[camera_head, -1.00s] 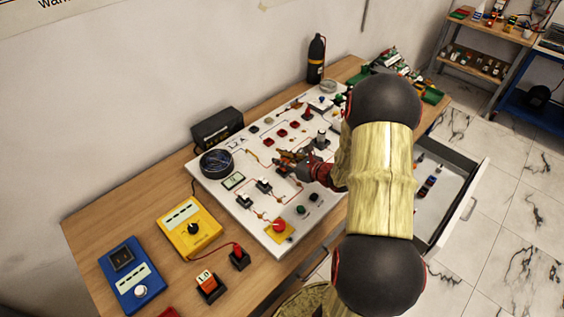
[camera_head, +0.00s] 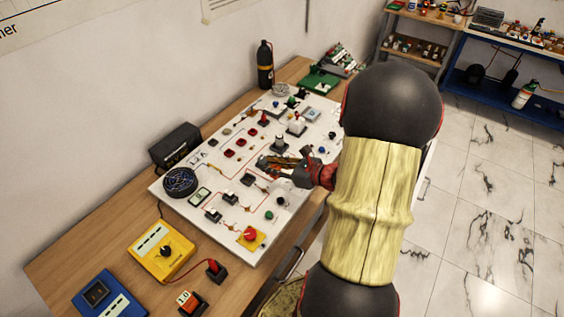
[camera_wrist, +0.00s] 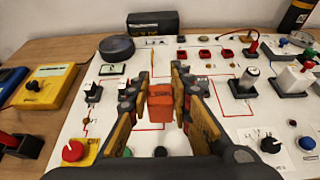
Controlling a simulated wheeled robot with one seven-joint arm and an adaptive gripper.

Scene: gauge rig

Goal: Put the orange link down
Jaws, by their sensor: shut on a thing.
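The orange link (camera_wrist: 161,103) is a small orange block between the fingers of my gripper (camera_wrist: 155,85) in the wrist view. My gripper is shut on it and holds it over the white panel (camera_wrist: 238,122); I cannot tell whether the link touches the panel. In the head view my gripper (camera_head: 270,165) is over the middle of the white panel (camera_head: 225,232), and my forearm comes in from the right. The link itself is not clearly made out there.
A red button on a yellow base (camera_head: 250,237) is at the panel's near edge. A yellow meter (camera_head: 163,252) and a blue box (camera_head: 105,297) stand on the table at left. A round black gauge (camera_head: 180,181) and black box (camera_head: 176,147) are at the back left. Several switches surround my gripper.

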